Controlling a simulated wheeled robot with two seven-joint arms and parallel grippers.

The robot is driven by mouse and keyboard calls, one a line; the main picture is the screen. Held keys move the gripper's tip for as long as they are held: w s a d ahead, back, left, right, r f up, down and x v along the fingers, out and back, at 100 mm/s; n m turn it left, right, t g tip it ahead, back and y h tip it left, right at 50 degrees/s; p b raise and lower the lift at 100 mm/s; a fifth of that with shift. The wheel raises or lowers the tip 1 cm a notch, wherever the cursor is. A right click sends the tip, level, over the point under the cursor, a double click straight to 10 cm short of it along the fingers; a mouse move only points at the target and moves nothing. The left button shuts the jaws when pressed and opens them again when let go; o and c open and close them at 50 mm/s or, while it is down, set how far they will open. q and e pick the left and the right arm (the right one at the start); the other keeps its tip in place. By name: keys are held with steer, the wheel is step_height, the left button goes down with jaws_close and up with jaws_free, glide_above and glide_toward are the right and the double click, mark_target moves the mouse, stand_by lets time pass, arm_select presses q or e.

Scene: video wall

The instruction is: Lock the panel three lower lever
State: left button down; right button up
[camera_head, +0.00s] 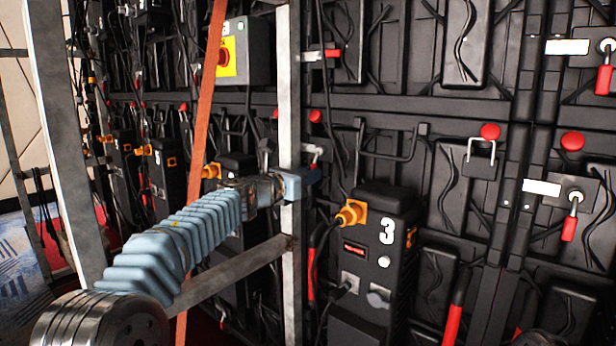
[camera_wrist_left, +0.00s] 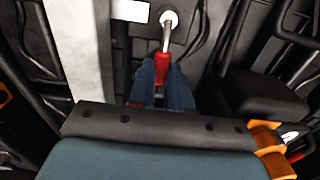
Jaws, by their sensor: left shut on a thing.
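The panel's lower lever has a silver shank and a red handle (camera_wrist_left: 162,68) hanging from a round white pivot (camera_wrist_left: 168,19) in the left wrist view. My left gripper (camera_wrist_left: 163,88) has its blue fingers closed on both sides of the red handle. In the head view the left gripper (camera_head: 305,180) reaches past the metal post to the black panel wall. The lever's silver part (camera_head: 313,150) shows just above the fingertips; its red grip is mostly hidden there. My right gripper is not in view.
A grey metal upright (camera_head: 290,90) stands close to my left gripper, with a crossbar (camera_head: 235,270) below. A black box marked 3 (camera_head: 387,235) with an orange plug is to the right. Another red lever (camera_head: 330,53) is higher up. More red levers (camera_head: 571,225) are at far right.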

arm_select(q)
steer(key=shift+f, duration=0.1)
steer(key=c, duration=1.1)
jaws_free()
steer(key=shift+o, duration=0.2)
steer(key=b+v, duration=0.2)
steer(key=v, duration=1.2)
steer(key=shift+b, duration=0.35)
